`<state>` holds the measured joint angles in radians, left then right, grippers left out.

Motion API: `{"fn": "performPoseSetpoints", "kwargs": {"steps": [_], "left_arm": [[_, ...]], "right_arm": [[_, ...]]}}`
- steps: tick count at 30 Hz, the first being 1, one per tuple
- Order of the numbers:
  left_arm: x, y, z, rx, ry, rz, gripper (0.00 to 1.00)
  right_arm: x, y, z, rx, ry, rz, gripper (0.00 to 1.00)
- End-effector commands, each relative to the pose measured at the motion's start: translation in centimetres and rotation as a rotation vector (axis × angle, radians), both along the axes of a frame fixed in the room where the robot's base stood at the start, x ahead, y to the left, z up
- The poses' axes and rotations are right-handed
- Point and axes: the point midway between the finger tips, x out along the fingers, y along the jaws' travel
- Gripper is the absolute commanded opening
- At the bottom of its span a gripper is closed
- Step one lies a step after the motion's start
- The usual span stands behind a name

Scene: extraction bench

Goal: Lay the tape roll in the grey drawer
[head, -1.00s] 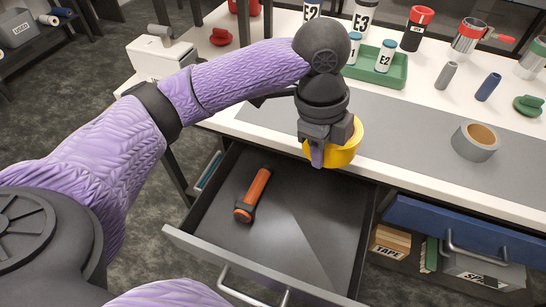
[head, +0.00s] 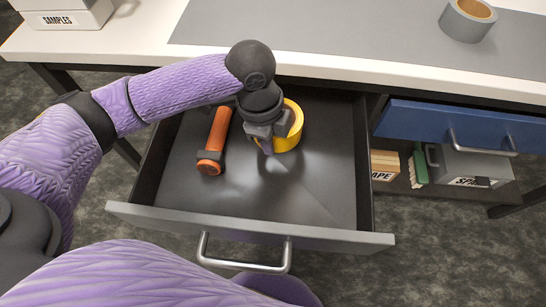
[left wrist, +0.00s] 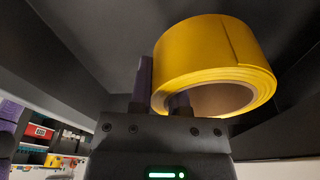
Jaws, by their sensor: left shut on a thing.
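The yellow tape roll (head: 293,126) is in my left gripper (head: 267,146), inside the outline of the open grey drawer (head: 250,232). In the left wrist view the yellow tape roll (left wrist: 215,60) has its wall between the two fingers of my left gripper (left wrist: 161,92), one finger in its hole and one outside. A shadow lies on the drawer floor near the gripper; I cannot tell whether the roll touches the floor. My right gripper is not in view.
An orange-and-black flashlight-like tool (head: 215,142) lies in the drawer, left of the roll. The drawer floor in front and to the right is clear. A grey tape roll (head: 467,20) stands on the bench. A shut blue drawer (head: 465,125) is at the right.

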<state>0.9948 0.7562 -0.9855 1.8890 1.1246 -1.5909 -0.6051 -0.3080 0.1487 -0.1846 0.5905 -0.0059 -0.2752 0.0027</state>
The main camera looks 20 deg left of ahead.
Motion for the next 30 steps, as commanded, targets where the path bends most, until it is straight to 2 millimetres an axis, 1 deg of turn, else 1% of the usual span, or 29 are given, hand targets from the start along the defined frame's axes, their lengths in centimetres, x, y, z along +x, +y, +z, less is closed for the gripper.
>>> {"fn": "performPoseSetpoints", "kwargs": {"steps": [1,5,9,10,15,20,21,23,24,25,30], "left_arm": [[0.0,0.0,-1.3,0.0,0.004,-0.001,0.0],[0.0,0.0,-2.5,0.001,0.002,0.0,0.0],[0.0,0.0,-5.6,0.0,0.005,-0.001,0.0],[0.0,0.0,-5.9,0.0,0.004,-0.001,0.0],[0.0,0.0,-5.4,-0.001,-0.002,-0.001,0.0],[0.0,0.0,-5.7,0.0,-0.002,0.0,0.0],[0.0,0.0,-5.7,0.0,-0.002,0.0,0.29],[0.0,0.0,-5.6,0.0,-0.002,0.0,0.42],[0.0,0.0,-5.6,0.0,-0.002,0.0,0.51],[0.0,0.0,-5.6,0.0,-0.002,0.0,0.56],[0.0,0.0,-5.6,0.0,-0.002,0.0,0.56]], "right_arm": [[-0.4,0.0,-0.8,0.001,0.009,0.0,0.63],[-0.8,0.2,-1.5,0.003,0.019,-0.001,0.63],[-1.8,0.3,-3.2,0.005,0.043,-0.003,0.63],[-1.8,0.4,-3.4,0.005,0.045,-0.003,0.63],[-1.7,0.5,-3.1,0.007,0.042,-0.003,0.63],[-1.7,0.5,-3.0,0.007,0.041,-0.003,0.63],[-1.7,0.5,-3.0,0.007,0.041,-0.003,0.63],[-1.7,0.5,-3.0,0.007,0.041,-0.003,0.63],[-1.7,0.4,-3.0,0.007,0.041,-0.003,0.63],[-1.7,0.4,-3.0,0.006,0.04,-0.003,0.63],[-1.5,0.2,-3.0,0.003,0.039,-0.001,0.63]]}}
